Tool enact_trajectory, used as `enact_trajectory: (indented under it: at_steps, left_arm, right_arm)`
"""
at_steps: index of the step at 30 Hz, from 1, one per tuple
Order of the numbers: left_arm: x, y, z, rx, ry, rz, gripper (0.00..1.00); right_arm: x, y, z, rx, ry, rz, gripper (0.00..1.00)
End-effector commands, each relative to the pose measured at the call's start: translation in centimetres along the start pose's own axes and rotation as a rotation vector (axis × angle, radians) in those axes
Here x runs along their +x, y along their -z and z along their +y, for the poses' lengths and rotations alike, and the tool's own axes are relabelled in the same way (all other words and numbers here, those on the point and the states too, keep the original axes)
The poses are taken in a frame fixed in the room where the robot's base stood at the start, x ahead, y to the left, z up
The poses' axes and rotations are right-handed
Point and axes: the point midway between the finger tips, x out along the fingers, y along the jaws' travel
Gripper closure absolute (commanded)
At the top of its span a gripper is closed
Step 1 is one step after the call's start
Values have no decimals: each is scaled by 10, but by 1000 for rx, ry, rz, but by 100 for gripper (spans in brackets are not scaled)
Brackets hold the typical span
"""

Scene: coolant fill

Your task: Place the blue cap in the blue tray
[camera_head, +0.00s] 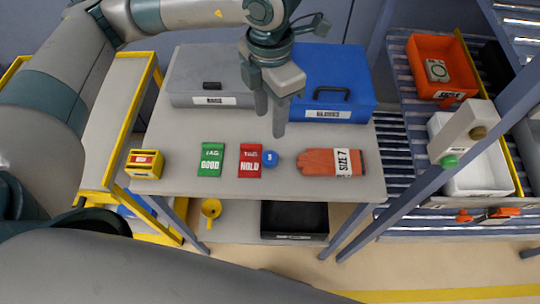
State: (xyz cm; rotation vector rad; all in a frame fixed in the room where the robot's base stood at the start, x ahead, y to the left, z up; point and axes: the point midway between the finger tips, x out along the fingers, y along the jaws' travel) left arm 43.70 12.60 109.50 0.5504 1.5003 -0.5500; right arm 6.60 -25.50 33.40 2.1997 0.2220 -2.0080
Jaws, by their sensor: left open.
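A small round blue cap (270,158) with a white mark lies on the grey table, just right of the red HOLD tag. My left gripper (271,118) reaches down from the top. It is open and empty, its two fingers pointing down, and in the picture its tips are just above the cap, apart from it. A blue thing (136,207), mostly hidden, shows low beside the table on the left; I cannot tell whether it is the blue tray. My right gripper is not in view.
On the table (225,187) are a blue case (345,75), a grey case (190,80), a red HOLD tag (250,160), a green GOOD tag (211,159), orange gloves (318,162) and a yellow-red box (145,163). A black tray (294,220) sits below. A rack with bins stands right.

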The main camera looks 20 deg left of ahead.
Motion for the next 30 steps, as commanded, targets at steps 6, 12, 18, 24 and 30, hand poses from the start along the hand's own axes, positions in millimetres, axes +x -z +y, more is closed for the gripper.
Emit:
enact_trajectory:
  at_steps: [6, 12, 18, 24, 30]
  left_arm:
    - [37, 2, 0, -2, 2, 6, 58]
    - [71, 1, 0, -2, 2, 5, 58]
    - [89, 1, 0, -1, 0, 1, 58]
    - [91, 0, 0, 0, 0, -1, 58]
    - [91, 0, 0, -1, 0, 0, 58]
  right_arm:
    - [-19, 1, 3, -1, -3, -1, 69]
    - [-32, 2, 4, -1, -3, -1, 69]
    - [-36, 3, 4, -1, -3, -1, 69]
    - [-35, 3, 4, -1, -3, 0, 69]
    - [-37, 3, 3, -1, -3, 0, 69]
